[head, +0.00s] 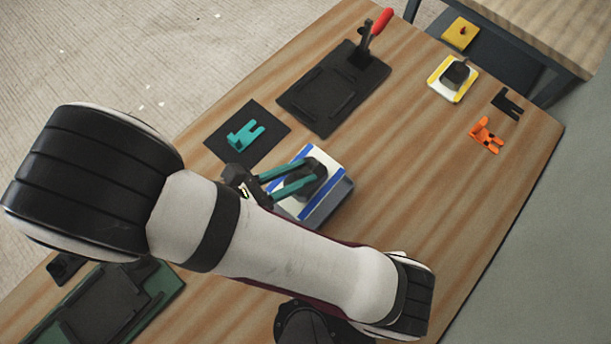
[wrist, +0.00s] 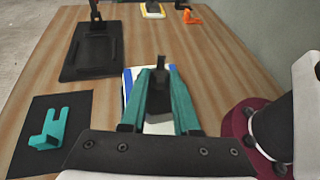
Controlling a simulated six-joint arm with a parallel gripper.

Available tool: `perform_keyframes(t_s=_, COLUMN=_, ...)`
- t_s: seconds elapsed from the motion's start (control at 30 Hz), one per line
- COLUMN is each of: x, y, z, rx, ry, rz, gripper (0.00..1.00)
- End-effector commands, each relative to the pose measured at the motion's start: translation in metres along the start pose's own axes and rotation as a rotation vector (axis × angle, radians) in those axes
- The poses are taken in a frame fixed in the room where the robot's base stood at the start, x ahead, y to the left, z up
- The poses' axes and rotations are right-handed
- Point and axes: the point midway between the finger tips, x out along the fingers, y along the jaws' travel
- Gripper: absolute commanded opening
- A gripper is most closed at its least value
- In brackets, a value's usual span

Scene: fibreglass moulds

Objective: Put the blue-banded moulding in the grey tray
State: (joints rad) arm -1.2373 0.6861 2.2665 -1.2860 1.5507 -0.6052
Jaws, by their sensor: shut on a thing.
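The blue-banded moulding (head: 312,212) is a white block with blue stripes along its edges and a black grip on top. My gripper (head: 308,176) has teal fingers shut on that black grip. In the wrist view the fingers (wrist: 161,72) close around the grip, and a blue band of the moulding (wrist: 129,82) shows at the left. The grey tray (head: 340,203) shows just under the moulding, at its lower right. The moulding covers most of the tray, and I cannot tell whether it rests in it or hangs just above.
A black plate (head: 303,98) with a red-handled clamp lies behind. A teal clip (head: 244,135) is on a black mat at left. A yellow-banded moulding (head: 443,89), an orange clip (head: 485,133) and a black bracket (head: 509,104) stand far right. The table to the right of the tray is clear.

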Motion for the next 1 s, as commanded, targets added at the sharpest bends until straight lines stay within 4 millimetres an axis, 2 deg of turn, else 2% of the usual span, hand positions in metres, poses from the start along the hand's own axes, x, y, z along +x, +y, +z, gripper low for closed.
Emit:
perform_keyframes(t_s=0.1, x=0.008, y=-0.004, z=-0.023, rx=-0.006, ry=-0.004, rz=-0.003, gripper=0.00)
perform_keyframes(t_s=0.37, x=0.026, y=-0.003, z=-0.068, rx=-0.004, ry=-0.002, rz=-0.002, gripper=0.00)
perform_keyframes(t_s=0.7, x=0.029, y=-0.003, z=-0.073, rx=-0.001, ry=0.000, rz=-0.001, gripper=0.00)
perform_keyframes(t_s=0.73, x=0.029, y=-0.002, z=-0.074, rx=-0.001, ry=0.000, rz=0.000, gripper=0.31)
perform_keyframes(t_s=0.9, x=0.029, y=-0.002, z=-0.073, rx=-0.001, ry=0.001, rz=0.000, gripper=0.59)
perform_keyframes(t_s=1.0, x=0.029, y=-0.002, z=-0.073, rx=-0.001, ry=0.001, rz=0.000, gripper=0.59)
